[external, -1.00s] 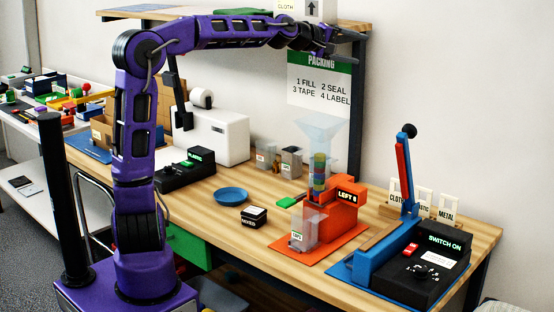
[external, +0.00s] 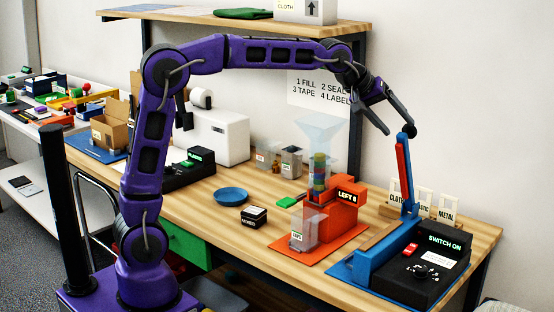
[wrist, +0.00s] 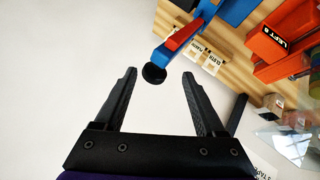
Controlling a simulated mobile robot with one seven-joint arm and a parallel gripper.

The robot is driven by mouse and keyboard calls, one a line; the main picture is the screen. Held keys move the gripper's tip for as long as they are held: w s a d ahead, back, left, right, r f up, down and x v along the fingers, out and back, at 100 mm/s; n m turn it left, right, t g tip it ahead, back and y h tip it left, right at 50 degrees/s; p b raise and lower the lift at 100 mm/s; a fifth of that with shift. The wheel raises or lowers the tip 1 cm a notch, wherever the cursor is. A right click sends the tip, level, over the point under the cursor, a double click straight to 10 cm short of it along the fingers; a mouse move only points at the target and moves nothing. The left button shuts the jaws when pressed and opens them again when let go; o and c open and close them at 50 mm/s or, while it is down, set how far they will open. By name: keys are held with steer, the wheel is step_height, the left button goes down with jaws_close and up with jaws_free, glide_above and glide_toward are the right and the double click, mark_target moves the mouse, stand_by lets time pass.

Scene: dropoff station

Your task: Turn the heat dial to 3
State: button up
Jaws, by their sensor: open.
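The heat dial (external: 421,272) is a black knob ringed by small white marks on the sloped front of the black control box (external: 437,285), at the lower right of the external view. Its numbers and setting are too small to read. The box display reads "SWITCH ON" (external: 444,242). My gripper (external: 398,118) is open and empty, high above the box, near the top of the upright sealer lever (external: 405,170). In the wrist view, the lever's black ball (wrist: 154,74) appears between my open fingertips (wrist: 159,72); contact cannot be told. The dial is not visible there.
A red switch (external: 410,249) sits beside the dial. The blue sealer base (external: 378,257) adjoins the box. An orange dispenser (external: 341,212) stands to the left, and white labelled signs (external: 425,204) stand behind. A shelf (external: 210,21) hangs above the bench.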

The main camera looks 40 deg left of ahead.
steer(key=s+d+f+m+g+y, duration=0.1)
steer(key=s+d+f+m+g, duration=0.1)
steer(key=s+d+f+m, duration=0.4)
steer(key=m+g+y+b, duration=0.1)
steer(key=m+g+y, duration=0.1)
glide_toward(421, 268)
steer(key=b+x, duration=0.2)
steer(key=x, duration=0.6)
steer(key=shift+w+f, duration=0.1)
steer(key=shift+f, duration=0.2)
jaws_close()
